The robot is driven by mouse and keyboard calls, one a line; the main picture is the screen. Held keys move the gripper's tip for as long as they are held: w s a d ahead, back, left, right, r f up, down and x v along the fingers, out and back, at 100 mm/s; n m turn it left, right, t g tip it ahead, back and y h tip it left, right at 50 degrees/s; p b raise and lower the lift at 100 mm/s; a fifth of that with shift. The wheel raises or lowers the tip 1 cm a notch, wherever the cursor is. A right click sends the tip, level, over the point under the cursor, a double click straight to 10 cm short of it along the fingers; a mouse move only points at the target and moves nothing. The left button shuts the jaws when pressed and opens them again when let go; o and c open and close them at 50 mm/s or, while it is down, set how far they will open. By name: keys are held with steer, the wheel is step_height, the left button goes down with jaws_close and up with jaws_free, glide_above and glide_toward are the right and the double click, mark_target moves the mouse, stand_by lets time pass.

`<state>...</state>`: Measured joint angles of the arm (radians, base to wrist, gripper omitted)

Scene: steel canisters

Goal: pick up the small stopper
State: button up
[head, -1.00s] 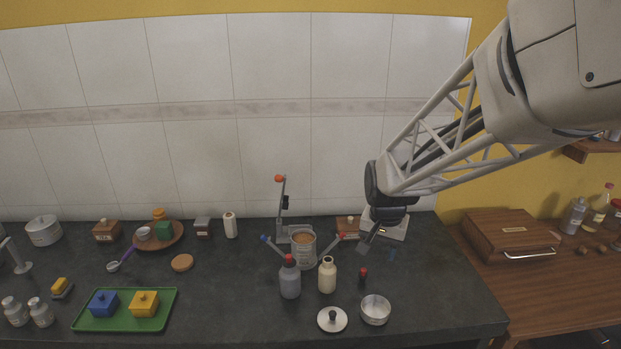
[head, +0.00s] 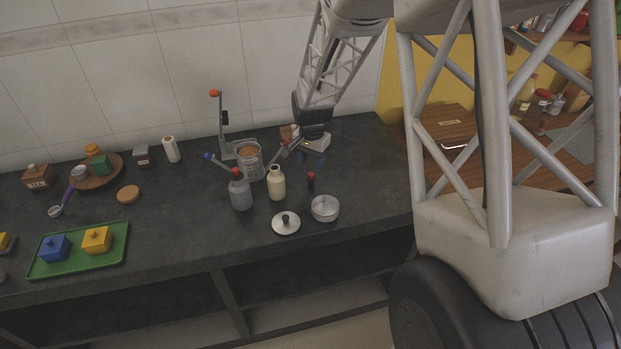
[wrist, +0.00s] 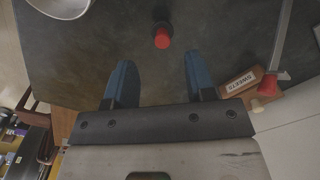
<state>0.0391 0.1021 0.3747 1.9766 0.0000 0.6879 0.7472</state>
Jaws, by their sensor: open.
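The small stopper (head: 311,179), with a red top and a dark lower part, stands alone on the dark counter, right of an open cream bottle (head: 276,184). In the wrist view the stopper (wrist: 162,38) shows its red end just beyond the fingertips and roughly between their lines. My gripper (head: 308,153) hangs just behind the stopper in the head view. In the wrist view my gripper (wrist: 158,60) is open and empty, its two blue fingers wide apart. The fingers do not touch the stopper.
A metal bowl (head: 325,208) and a knobbed lid (head: 286,223) lie in front of the stopper. A box labelled SWEETS (wrist: 238,82) is close to the right finger.

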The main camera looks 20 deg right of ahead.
mark_target(311, 173)
steer(key=shift+f, duration=0.15)
steer(key=shift+f, duration=1.15)
steer(key=shift+f, duration=0.1)
steer(key=shift+w+f, duration=0.15)
steer(key=shift+f, duration=2.35)
steer(key=c, duration=0.8)
steer(key=shift+r, duration=0.15)
steer(key=shift+r, duration=4.85)
